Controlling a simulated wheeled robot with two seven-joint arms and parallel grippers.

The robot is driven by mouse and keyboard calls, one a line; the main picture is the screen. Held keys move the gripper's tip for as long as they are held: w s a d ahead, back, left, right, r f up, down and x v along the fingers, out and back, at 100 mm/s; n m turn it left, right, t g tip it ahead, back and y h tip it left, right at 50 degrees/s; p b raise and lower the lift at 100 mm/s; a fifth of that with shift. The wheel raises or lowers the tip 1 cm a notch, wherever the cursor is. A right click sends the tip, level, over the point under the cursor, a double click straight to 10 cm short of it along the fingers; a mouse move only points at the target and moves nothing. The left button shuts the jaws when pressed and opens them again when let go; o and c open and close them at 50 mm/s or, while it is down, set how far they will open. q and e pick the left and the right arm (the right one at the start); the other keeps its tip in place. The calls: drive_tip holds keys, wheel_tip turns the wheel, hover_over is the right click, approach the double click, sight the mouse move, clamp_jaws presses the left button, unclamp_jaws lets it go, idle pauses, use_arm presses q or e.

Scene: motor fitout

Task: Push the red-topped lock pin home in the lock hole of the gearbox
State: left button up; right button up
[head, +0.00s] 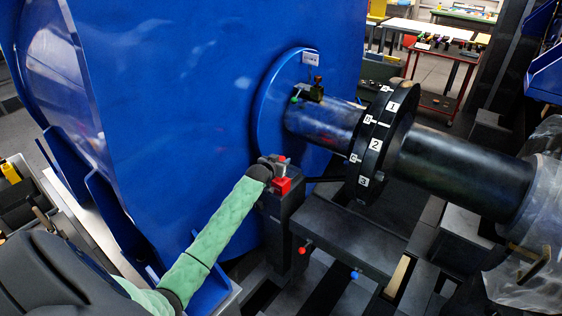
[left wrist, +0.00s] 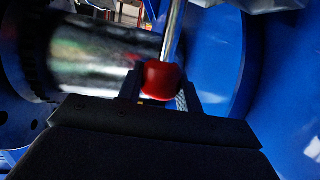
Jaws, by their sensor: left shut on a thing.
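My left gripper (head: 268,167) is at the end of the green-sleeved arm, in front of the blue flange and below the dark shaft. In the left wrist view, the left gripper (left wrist: 160,92) is shut on a rounded red knob, the top of the lock pin (left wrist: 161,79). A shiny metal rod shows above the knob; I cannot tell whether it belongs to the pin. The large blue housing (head: 190,110), seemingly the gearbox, fills the left and middle of the head view. I cannot make out the lock hole. My right gripper is not in view.
A red block (head: 282,186) sits by a dark post (head: 280,225) beside the gripper. A numbered black coupling disc (head: 384,135) stands to the right on the shaft. A red ball (head: 302,250) and blue ball (head: 355,275) are below a dark plate (head: 345,238).

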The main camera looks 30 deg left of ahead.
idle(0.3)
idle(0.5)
use_arm(q)
drive_tip(key=shift+p, duration=0.6)
idle(0.4)
drive_tip(key=shift+f+b, duration=1.4)
drive_tip(key=shift+f, duration=1.6)
idle(0.4)
drive_tip(key=o, duration=1.1)
